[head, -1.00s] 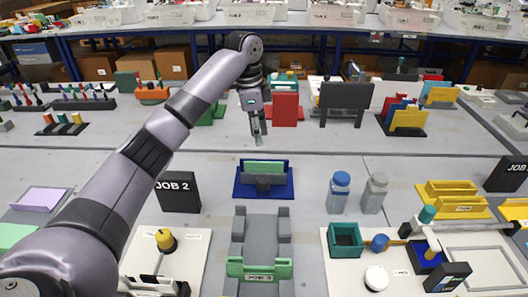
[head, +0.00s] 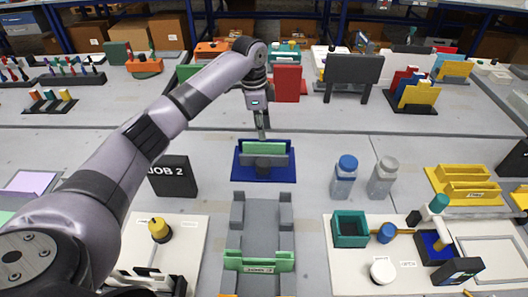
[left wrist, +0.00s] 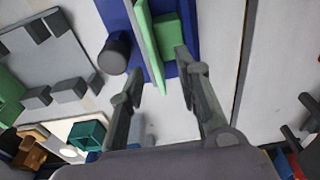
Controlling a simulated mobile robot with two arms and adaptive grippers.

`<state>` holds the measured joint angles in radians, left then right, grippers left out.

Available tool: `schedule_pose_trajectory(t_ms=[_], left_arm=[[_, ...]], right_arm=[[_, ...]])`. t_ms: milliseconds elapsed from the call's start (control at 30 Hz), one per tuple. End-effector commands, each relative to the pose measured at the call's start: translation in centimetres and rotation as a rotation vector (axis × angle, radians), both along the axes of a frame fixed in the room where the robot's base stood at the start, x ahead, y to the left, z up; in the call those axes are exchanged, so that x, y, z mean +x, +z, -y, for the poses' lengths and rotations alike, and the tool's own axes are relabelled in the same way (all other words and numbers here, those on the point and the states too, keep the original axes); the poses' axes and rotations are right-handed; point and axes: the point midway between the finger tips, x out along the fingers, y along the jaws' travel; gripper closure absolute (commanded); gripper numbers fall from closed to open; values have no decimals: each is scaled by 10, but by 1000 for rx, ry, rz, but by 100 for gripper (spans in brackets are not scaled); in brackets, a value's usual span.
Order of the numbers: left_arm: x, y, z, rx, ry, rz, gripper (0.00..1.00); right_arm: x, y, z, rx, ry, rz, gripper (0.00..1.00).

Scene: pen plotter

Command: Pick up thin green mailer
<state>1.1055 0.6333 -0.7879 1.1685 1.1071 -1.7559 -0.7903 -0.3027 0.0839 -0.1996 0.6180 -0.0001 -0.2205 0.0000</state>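The thin green mailer (head: 262,147) stands upright in a blue holder (head: 264,177) with a grey block and round grey part at its front. In the left wrist view the mailer (left wrist: 150,48) shows as a narrow green edge beside a wider green block (left wrist: 172,38), over the blue base (left wrist: 118,22). My left gripper (head: 262,134) points down just above the back of the holder. In the left wrist view its fingers (left wrist: 160,66) are apart, with the mailer's edge between them in the picture; contact cannot be told. My right gripper is not in view.
A grey cradle with a green bracket (head: 260,262) lies in front of the holder. A black JOB 2 sign (head: 173,177) stands left, and blue-capped (head: 344,178) and grey (head: 383,178) bottles stand right. A red panel (head: 288,84) is behind the gripper.

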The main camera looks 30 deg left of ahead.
Motion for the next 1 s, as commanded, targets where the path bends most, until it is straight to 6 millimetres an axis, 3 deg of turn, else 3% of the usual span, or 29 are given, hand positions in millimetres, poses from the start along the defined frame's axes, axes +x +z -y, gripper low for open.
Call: schedule_pose_trajectory(t_ms=[233,500,800,1000], left_arm=[[-2,-18,3,1,-1,-2,69],[-5,-55,9,0,0,0,69],[-4,-60,9,0,-1,1,69],[-4,-60,9,0,-1,1,82]], right_arm=[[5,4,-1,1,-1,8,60],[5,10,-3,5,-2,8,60],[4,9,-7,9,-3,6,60],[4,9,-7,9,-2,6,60]])
